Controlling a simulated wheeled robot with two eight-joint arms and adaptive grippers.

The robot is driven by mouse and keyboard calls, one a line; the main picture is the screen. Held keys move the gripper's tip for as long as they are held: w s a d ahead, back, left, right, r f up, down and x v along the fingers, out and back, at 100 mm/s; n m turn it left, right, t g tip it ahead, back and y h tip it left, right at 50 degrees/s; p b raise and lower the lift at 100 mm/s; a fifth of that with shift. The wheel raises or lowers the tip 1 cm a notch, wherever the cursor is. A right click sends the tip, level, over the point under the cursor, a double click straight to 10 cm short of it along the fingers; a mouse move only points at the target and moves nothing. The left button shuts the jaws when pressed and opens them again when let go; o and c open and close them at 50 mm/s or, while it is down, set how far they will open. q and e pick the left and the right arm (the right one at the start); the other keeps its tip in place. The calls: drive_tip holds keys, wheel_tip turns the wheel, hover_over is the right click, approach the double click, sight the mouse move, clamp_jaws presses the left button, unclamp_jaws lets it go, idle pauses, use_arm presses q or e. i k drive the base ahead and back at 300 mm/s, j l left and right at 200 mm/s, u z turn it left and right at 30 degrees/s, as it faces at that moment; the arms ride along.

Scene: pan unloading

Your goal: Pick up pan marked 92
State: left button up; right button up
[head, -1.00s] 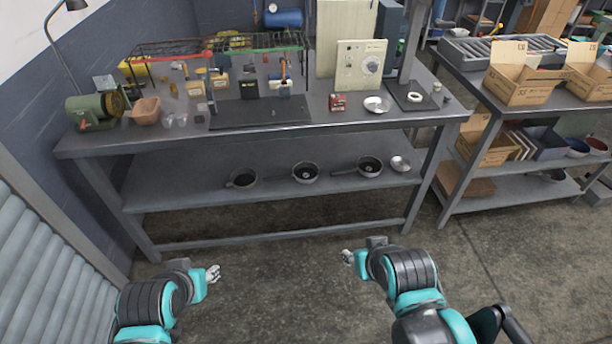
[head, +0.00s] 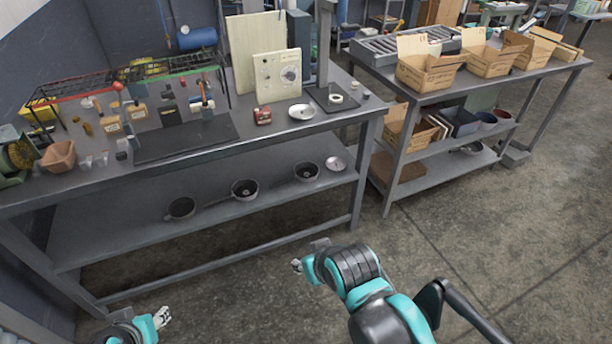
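Three dark pans lie in a row on the lower shelf (head: 120,225) of the left workbench: a left pan (head: 181,208), a middle pan (head: 244,189) and a right pan (head: 306,171). Handles reach left from the middle and right pans. I cannot read a 92 on any of them. A shallow silver dish or pan (head: 336,163) sits right of them. My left gripper (head: 163,317) is low in front of the bench, apart from the pans. My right gripper (head: 296,265) is over the floor in front of the bench, also apart from them. Both are too small to judge their fingers.
The benchtop (head: 215,155) above the shelf carries tools, a rack and a silver dish (head: 302,112). A second table (head: 440,85) at right holds open cardboard boxes (head: 430,75), with pots (head: 487,120) below. The floor (head: 440,235) between me and the tables is clear.

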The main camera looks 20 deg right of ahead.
sight(244, 190)
drive_tip(key=i+l+u, duration=0.35)
drive_tip(key=i+l, duration=0.15)
drive_tip(key=l, duration=0.25)
drive_tip(key=i+l+u, duration=0.2)
drive_tip(key=i+l, duration=0.1)
drive_tip(key=i, duration=0.35)
